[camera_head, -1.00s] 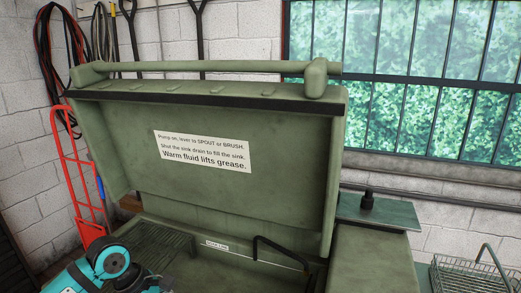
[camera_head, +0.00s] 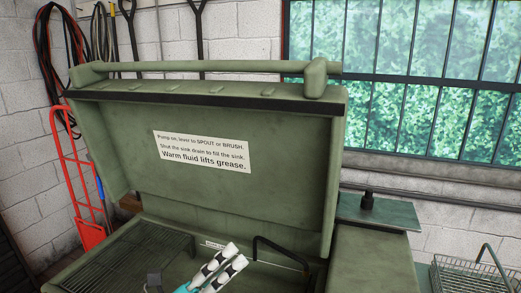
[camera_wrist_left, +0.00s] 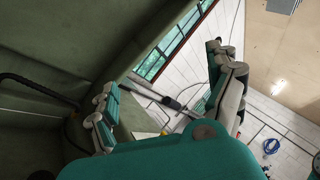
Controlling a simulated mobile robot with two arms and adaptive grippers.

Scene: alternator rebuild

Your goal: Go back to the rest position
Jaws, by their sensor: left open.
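My left gripper (camera_head: 235,257) is at the bottom middle of the head view, over the green washer's basin, left of the bent black pipe (camera_head: 280,249). Its white and black fingers point up and to the right. In the left wrist view my left gripper (camera_wrist_left: 166,80) has its fingers wide apart with nothing between them. Part of its teal body fills the bottom of that view. My right gripper is in neither view.
The green washer's raised lid (camera_head: 215,120) with a white label (camera_head: 201,151) stands behind the gripper. A slatted rack (camera_head: 135,255) lies at left in the basin. At right are a green side surface (camera_head: 375,262) and a wire basket (camera_head: 475,275).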

